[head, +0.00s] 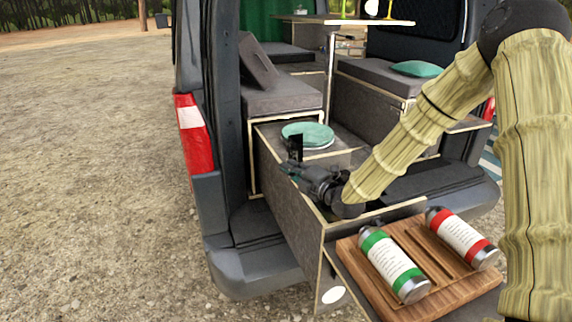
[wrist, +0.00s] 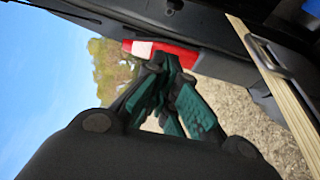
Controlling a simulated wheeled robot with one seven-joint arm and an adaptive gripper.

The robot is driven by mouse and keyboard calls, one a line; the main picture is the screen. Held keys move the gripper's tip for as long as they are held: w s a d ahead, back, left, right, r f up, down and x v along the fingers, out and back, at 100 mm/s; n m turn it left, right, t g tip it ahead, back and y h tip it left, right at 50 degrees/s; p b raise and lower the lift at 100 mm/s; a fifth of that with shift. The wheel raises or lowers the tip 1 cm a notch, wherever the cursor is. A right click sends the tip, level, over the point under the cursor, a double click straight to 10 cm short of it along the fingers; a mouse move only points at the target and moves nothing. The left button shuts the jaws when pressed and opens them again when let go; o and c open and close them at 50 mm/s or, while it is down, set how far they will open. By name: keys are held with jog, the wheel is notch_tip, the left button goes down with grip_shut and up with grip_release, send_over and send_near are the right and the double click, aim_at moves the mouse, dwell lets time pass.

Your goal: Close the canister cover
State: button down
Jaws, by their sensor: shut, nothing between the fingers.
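Two canisters lie on a slatted wooden board at the lower right of the head view: a green-banded canister (head: 392,264) and a red-banded canister (head: 462,238). I cannot tell for sure which part is the canister cover. The wooden board (head: 368,291) sits at the near end of a long grey pull-out box (head: 290,215). My gripper (head: 288,167) is over the far part of this box, away from the canisters, and points left. In the wrist view my gripper (wrist: 170,62) is shut and empty, with the red tail light behind its fingers.
A round teal item (head: 308,135) lies on the box beyond my gripper. The van's left door frame and red tail light (head: 195,133) stand to the left. A grey seat (head: 285,95) and a table (head: 340,19) are inside. Open gravel (head: 90,180) lies left.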

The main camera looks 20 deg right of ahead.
jog(key=w+p, duration=0.4)
jog(key=w, duration=0.5)
jog(key=shift+d+p, duration=0.2)
jog(key=shift+p, duration=0.15)
jog(key=shift+b, duration=0.35)
